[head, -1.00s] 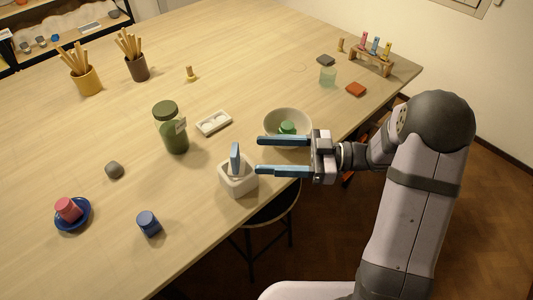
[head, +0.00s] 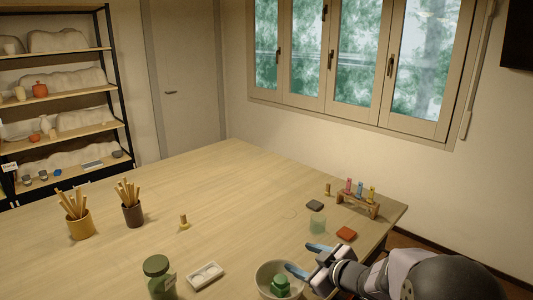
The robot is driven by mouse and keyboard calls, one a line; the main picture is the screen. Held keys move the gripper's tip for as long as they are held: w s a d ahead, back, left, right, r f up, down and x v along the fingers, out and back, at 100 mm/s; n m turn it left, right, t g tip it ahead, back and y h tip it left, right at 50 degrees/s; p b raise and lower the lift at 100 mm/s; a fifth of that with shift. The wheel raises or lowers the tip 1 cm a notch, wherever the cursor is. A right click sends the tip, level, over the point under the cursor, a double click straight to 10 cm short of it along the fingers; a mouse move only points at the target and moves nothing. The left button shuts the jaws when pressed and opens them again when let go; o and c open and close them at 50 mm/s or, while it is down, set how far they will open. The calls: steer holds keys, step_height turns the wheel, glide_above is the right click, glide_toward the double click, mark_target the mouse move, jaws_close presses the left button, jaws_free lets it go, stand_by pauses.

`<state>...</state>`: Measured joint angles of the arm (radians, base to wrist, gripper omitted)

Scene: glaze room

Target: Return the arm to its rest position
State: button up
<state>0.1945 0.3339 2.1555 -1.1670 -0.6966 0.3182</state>
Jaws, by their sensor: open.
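My gripper (head: 303,259) is at the lower right of the head view, by the table's right edge. Its blue-tipped fingers stand apart with nothing between them. The fingers are near the rim of a pale bowl (head: 262,283), which holds a green object (head: 281,286). I cannot tell whether they touch the bowl. My arm runs from the gripper to the lower right corner.
On the table (head: 222,219) stand a green jar (head: 160,280), a white tray (head: 204,275), two stick cups (head: 80,223) (head: 133,215), a small yellow piece (head: 184,222), a pale green cup (head: 317,225), a red block (head: 347,233), a grey block (head: 314,205) and a rack of tubes (head: 357,204).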

steer(key=s+d+f+m+g+h, duration=0.3)
steer(key=s+d+f+m+h, duration=0.3)
steer(key=s+d, duration=0.4)
steer(key=s+a+f+m+g, duration=0.1)
steer(key=s+g, duration=0.1)
steer(key=s, duration=0.5)
steer(key=s+a+f+m+g+b, duration=0.1)
steer(key=s+a+f+g, duration=0.1)
steer(key=s, duration=0.5)
steer(key=s+a+f+m+g, duration=0.1)
steer(key=s+a+m+g, duration=0.1)
steer(key=s+g, duration=0.2)
steer(key=s, duration=0.3)
steer(key=shift+a+f, duration=0.15)
